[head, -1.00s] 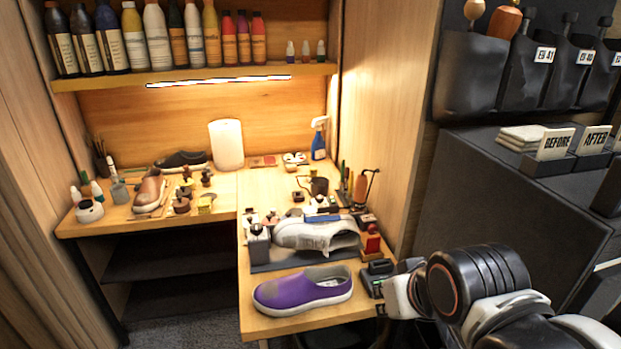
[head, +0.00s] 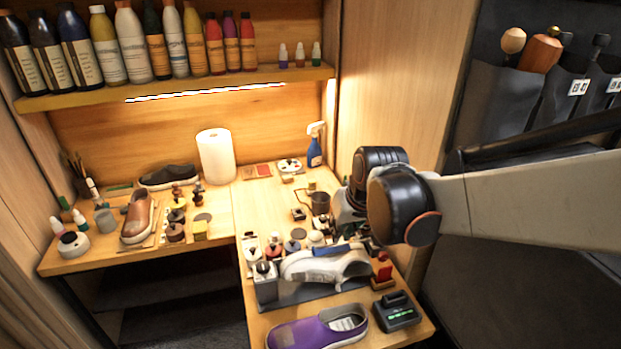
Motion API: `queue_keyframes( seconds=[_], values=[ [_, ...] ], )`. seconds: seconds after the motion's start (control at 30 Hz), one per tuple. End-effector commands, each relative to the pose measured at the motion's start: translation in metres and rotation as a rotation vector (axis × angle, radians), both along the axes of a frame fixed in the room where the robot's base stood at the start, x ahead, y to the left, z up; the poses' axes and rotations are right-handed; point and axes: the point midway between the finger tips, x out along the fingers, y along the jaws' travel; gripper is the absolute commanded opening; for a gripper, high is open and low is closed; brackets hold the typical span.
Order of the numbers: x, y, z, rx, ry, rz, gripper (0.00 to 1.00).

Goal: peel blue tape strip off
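The white and grey sneaker (head: 300,268) lies on a dark mat (head: 290,297) on the front part of the workbench. A blue tape strip (head: 335,250) shows along its upper edge. My arm reaches in from the right, and my gripper (head: 350,222) is above and just behind the sneaker, close to the tape. The dark wrist hides part of the gripper, and the fingertips are too small and cluttered to tell whether they touch the tape or are open.
A red block (head: 381,270) and a grey bottle (head: 265,282) flank the sneaker. A blue spray bottle (head: 315,147) and paper roll (head: 216,156) stand behind.

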Motion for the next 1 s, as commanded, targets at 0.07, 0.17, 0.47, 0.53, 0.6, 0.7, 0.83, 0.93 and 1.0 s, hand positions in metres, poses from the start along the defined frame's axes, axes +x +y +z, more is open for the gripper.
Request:
queue_keyframes(
  seconds=[0.07,0.17,0.47,0.53,0.6,0.7,0.83,0.93,1.0],
  values=[
    [0.015,0.008,-0.001,0.003,0.015,0.013,0.13],
    [0.029,0.017,-0.008,0.007,0.029,0.029,0.13],
    [0.047,0.03,-0.024,0.013,0.051,0.051,0.13],
    [0.048,0.031,-0.028,0.013,0.052,0.051,0.13],
    [0.051,0.032,-0.035,0.013,0.052,0.051,0.13],
    [0.056,0.034,-0.049,0.013,0.052,0.051,0.13],
    [0.064,0.037,-0.071,0.013,0.052,0.051,0.13],
    [0.071,0.04,-0.088,0.013,0.052,0.051,0.13],
    [0.075,0.042,-0.099,0.013,0.052,0.051,0.13]
  ],
)
